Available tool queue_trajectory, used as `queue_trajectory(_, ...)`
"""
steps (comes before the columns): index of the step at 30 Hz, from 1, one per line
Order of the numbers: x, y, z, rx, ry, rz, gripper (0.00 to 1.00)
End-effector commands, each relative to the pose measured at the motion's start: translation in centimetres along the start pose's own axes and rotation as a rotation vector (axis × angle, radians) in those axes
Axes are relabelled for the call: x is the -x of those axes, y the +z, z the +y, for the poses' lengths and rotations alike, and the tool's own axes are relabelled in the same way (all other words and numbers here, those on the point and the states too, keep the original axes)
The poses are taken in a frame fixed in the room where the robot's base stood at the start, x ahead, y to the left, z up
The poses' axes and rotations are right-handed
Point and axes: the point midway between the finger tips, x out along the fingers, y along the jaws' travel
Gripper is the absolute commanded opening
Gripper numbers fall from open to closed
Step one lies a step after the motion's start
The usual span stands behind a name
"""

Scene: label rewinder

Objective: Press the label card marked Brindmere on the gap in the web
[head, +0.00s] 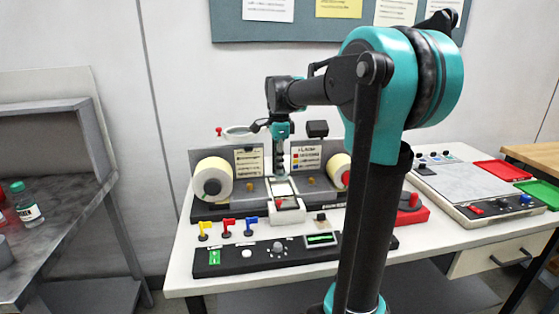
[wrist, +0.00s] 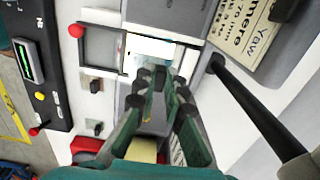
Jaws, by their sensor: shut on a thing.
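My gripper (head: 280,173) points down over the middle of the rewinder, between its two cream label rolls (head: 222,174) (head: 338,167). In the wrist view my gripper (wrist: 160,82) has its fingertips close together, shut on a thin thing that the fingers largely hide. A pale, bright card-like patch (wrist: 150,50) shows just past the fingertips. I take it for the label card, but no name can be read on it. The pale web section (head: 283,188) lies right under the fingertips in the head view. I cannot tell whether card and web touch, and the gap cannot be made out.
A white block with a red knob (head: 279,202) stands in front of the web. A black control panel (head: 265,257) and several coloured flag levers (head: 228,226) are nearer the front. A round magnifier (head: 238,131) and signs stand behind. A red box (head: 410,216) is at right.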

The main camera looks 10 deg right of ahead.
Motion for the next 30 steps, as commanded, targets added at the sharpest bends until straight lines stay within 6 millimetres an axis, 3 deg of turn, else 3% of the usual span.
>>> queue_trajectory(15, -4.2, 0.0, 0.0, 0.001, 0.000, 0.000, 0.00)
queue_trajectory(30, -4.9, 0.0, 0.0, 0.001, 0.000, 0.000, 0.00)
